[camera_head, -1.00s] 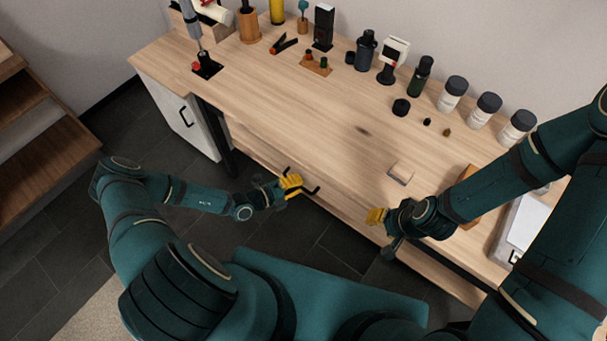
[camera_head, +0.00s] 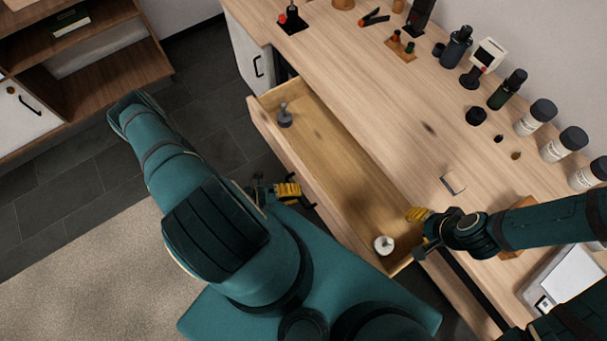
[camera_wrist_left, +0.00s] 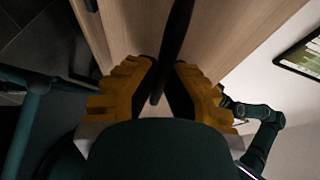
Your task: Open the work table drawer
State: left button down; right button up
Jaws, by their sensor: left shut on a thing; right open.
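The work table drawer (camera_head: 325,150) is pulled well out from the wooden work table (camera_head: 375,100), and its inside shows in the head view. A dark grey object (camera_head: 285,115) stands at its far left end and a round white object (camera_head: 383,244) at its near right end. My left gripper (camera_head: 292,190) is shut on the black drawer handle at the drawer front. In the left wrist view its yellow fingers close on the dark handle bar (camera_wrist_left: 172,50). My right gripper (camera_head: 417,214) is open over the drawer's right end, near the table edge.
Several bottles and jars (camera_head: 537,117) stand along the table's back edge. Pliers (camera_head: 374,17) lie at the far left. A wooden shelf (camera_head: 100,75) stands left. A rug (camera_head: 95,255) and open dark floor lie between.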

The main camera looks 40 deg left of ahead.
pick_arm(q)
jog(key=shift+s, duration=0.2)
jog(key=c, duration=1)
grip_release()
jog(key=v, duration=1.2)
jog(key=shift+a, duration=0.1)
